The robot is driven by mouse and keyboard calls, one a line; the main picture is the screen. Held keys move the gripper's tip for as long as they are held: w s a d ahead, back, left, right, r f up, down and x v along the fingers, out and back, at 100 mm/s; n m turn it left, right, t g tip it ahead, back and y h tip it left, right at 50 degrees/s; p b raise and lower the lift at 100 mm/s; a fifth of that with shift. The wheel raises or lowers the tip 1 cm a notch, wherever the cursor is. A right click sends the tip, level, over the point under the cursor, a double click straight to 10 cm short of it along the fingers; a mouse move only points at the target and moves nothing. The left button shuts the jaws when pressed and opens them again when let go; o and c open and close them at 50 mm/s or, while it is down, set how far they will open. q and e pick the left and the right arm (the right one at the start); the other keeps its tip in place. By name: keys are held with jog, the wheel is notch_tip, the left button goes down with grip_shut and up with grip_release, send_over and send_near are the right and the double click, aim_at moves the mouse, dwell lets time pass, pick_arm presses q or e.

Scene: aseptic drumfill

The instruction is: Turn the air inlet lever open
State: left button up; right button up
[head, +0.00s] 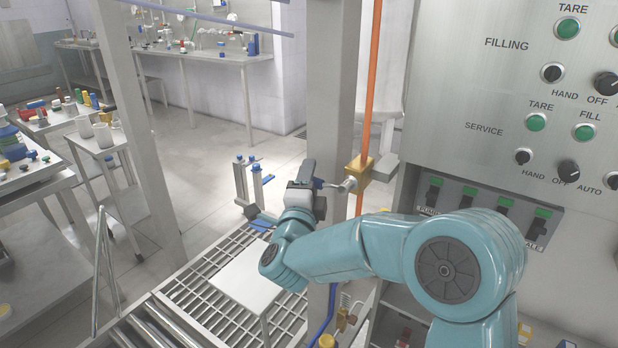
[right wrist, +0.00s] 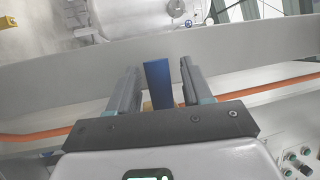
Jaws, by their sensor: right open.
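The air inlet valve is a brass block (head: 358,172) on the orange vertical pipe (head: 371,90) in the head view. A short metal stem runs from it toward my right gripper (head: 317,185). In the right wrist view a blue lever handle (right wrist: 158,82) stands between the two fingers of my right gripper (right wrist: 160,72). The fingers are open, with a visible gap on each side of the handle. A little of the brass block (right wrist: 147,106) shows behind the gripper bar. My left gripper is not in view.
A steel control panel (head: 470,90) with green buttons and black knobs stands at the right. A grey post (head: 331,80) stands behind the gripper. A roller conveyor (head: 190,292) lies below. Benches with bottles stand at the left and back.

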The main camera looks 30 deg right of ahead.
grip_shut()
